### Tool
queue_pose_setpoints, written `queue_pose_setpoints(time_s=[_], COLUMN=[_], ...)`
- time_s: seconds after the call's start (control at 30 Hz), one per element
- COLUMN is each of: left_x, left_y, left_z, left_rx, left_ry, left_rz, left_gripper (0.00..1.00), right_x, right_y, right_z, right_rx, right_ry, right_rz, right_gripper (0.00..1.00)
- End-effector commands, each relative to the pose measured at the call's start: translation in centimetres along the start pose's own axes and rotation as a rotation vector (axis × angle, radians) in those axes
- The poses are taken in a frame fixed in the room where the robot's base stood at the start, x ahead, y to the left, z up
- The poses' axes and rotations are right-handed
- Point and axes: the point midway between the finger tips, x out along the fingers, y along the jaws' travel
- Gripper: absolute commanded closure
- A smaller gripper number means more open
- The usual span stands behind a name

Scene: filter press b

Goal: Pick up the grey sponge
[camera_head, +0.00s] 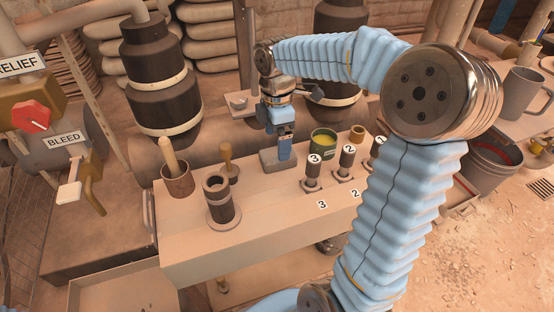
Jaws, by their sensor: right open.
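A grey block, which looks like the grey sponge (269,163), lies on the top of the long beige bench. My right gripper (284,154) reaches down over it from behind, with its blue fingers at the sponge. The fingers are open, one in front hiding part of the sponge and the other mostly hidden. I cannot tell whether they touch it. My left gripper is not in view.
A green tin with yellow contents (323,141) stands right of the sponge, by numbered valves (313,172). Left are a wooden-handled brush (226,160), a dark hollow cylinder (220,200) and a brown pot (177,180). The bench front (265,215) is clear.

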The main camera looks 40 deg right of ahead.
Motion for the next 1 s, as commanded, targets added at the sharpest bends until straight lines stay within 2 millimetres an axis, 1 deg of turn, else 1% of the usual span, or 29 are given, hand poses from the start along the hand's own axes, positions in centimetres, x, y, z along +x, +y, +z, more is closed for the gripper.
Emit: queue_pose_setpoints(time_s=[0.17,0.3,0.4,0.5,0.7,0.77,1.0], left_x=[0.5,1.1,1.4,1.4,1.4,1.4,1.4], left_y=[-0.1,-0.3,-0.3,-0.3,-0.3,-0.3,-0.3], left_z=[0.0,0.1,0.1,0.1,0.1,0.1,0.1], left_rx=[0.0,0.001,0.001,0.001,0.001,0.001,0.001], left_ry=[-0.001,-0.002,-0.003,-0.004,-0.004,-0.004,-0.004], left_rz=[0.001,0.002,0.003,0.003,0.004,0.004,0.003], left_gripper=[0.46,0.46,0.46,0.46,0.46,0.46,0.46], right_x=[1.7,4.1,5.3,5.9,5.9,5.9,5.9], right_y=[-0.1,-0.1,-0.1,-0.1,-0.1,-0.1,-0.1], right_z=[0.1,0.3,0.3,0.3,0.3,0.3,0.3], right_rx=[0.001,0.001,0.001,0.001,0.0,0.0,0.0], right_ry=[0.0,0.0,0.0,0.0,0.0,0.0,0.001], right_rz=[-0.002,-0.004,-0.002,-0.001,-0.001,-0.001,0.0], right_gripper=[0.06,0.06,0.06,0.06,0.06,0.14,0.51])
